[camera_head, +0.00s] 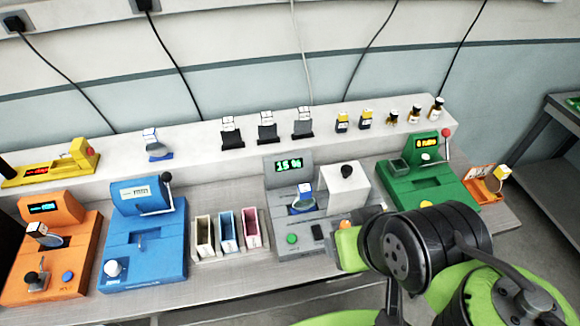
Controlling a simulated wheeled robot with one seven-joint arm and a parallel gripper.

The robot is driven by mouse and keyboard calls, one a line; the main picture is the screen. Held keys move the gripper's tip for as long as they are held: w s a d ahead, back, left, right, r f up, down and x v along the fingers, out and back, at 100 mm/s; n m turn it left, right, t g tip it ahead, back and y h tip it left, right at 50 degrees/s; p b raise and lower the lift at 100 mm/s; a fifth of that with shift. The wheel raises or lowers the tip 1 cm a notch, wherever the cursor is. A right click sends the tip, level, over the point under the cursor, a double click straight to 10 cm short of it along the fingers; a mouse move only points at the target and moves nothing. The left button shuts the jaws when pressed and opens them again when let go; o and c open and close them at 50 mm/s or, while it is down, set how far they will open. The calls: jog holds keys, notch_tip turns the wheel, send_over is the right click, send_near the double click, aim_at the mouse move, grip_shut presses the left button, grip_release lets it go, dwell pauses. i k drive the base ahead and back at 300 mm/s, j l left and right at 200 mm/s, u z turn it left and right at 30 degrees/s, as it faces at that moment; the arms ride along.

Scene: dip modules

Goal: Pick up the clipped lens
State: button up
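No piece is marked as the clipped lens, so I cannot tell for sure which it is. A white-topped piece with a blue clip (303,198) stands in the grey machine (290,238) reading "15 %". A similar white-and-blue piece (153,142) stands on the back ledge at left. A white-topped dark piece (42,233) sits tilted in the orange machine (60,262). My arm comes in from the lower right. Its end, with my gripper (348,247), is low at the grey machine's right front corner, right of and nearer than its clipped piece. The fingers are not clear.
A blue machine (165,262) and three slotted bins (228,234) stand left of the grey machine. A green machine (425,188) stands right, beside an orange tray (484,188). Several dark-based pieces and small bottles line the ledge (195,140). Cables hang on the wall.

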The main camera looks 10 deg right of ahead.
aim_at(304, 204)
jog(key=i+j, duration=0.1)
jog(key=j, duration=0.35)
jog(key=i+j, duration=0.1)
jog(key=j, duration=0.35)
jog(key=i+j, duration=0.1)
jog(key=j, duration=0.35)
jog(key=z, duration=0.05)
